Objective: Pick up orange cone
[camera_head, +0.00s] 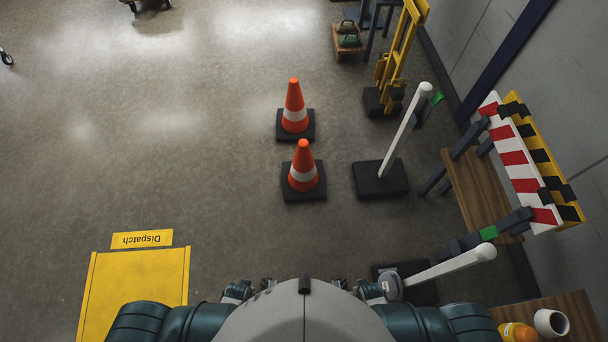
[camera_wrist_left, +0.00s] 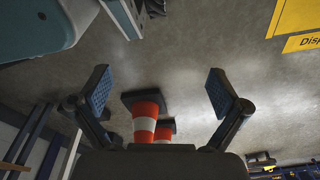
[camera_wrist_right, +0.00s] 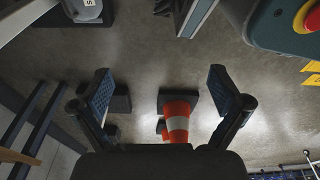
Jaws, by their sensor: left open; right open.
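Two orange cones with white bands stand upright on dark square bases on the floor in the head view. The nearer cone (camera_head: 303,170) is in front of me, and the farther cone (camera_head: 294,108) is just behind it. My left gripper (camera_wrist_left: 160,92) is open and empty; the nearer cone (camera_wrist_left: 145,122) shows beyond its fingers, partly covering the farther one (camera_wrist_left: 165,132). My right gripper (camera_wrist_right: 160,92) is also open and empty, with the nearer cone (camera_wrist_right: 178,120) beyond it and the farther one (camera_wrist_right: 161,128) partly hidden. Neither gripper touches a cone.
A white post (camera_head: 405,130) on a dark base stands right of the cones. A striped barrier (camera_head: 520,160) and wooden bench (camera_head: 475,190) line the right wall. A yellow Dispatch floor area (camera_head: 130,275) lies at lower left. Floor left of the cones is clear.

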